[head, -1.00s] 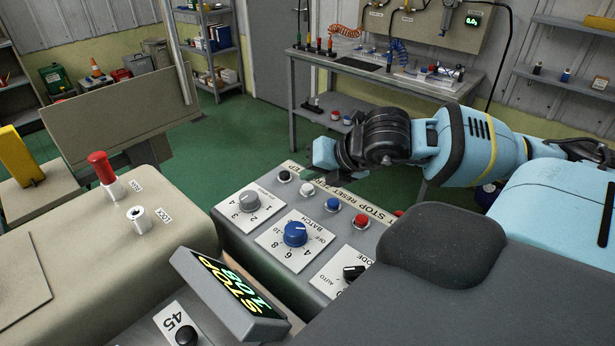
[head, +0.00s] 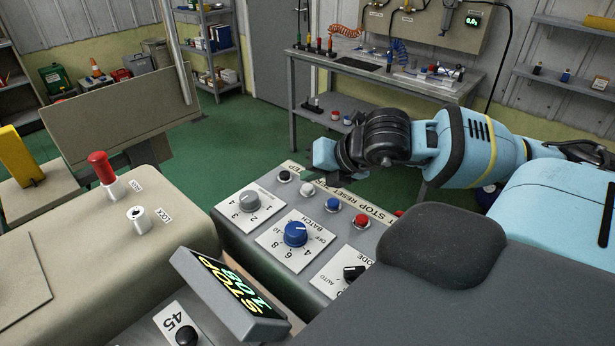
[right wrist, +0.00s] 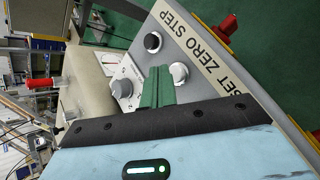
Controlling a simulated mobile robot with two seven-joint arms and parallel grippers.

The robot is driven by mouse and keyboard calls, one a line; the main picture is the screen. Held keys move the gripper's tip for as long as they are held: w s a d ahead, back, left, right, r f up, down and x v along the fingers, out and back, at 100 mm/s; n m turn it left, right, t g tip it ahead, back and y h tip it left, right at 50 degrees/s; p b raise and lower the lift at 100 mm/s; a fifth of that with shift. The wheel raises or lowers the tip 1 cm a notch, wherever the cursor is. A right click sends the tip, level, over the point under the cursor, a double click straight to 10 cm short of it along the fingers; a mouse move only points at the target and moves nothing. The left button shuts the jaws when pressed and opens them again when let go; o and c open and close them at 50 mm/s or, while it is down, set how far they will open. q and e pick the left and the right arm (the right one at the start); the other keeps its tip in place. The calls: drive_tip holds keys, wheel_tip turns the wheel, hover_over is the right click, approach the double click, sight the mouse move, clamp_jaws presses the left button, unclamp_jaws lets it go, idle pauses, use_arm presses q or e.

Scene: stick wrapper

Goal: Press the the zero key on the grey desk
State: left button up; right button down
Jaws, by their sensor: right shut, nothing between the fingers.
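The grey desk (head: 232,232) is a sloped grey console with a label strip, keys and dials. The white key (head: 306,189) sits by the ZERO label, between a black key (head: 285,177) and a blue key (head: 333,204). My right gripper (head: 331,179) is above the desk's far edge, near these keys. In the right wrist view its green fingers (right wrist: 158,72) are shut and empty, with the white key (right wrist: 179,72) just right of the tips. Whether they touch it I cannot tell. My left gripper is not in view.
A red key (head: 361,221), a grey dial (head: 249,201), a blue BATCH dial (head: 295,234) and a black mode switch (head: 353,272) share the desk. A tilted display (head: 230,296) stands in front. A beige cabinet (head: 95,262) with a red-topped lever (head: 103,168) is at left.

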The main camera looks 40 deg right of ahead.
sight(312, 192)
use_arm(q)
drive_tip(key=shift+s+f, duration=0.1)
use_arm(e)
drive_tip(key=shift+f, duration=0.35)
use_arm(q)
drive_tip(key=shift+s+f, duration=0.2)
use_arm(e)
drive_tip(key=shift+f, duration=0.5)
idle(0.4)
drive_tip(key=shift+r, duration=0.1)
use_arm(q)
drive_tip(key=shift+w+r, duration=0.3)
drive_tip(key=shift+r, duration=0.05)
use_arm(e)
drive_tip(key=shift+r, duration=0.85)
wheel_tip(312, 192, up, 2)
drive_tip(key=shift+r, duration=0.1)
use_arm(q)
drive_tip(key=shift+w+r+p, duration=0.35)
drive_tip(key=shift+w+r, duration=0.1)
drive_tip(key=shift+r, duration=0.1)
use_arm(e)
drive_tip(key=shift+r, duration=1.4)
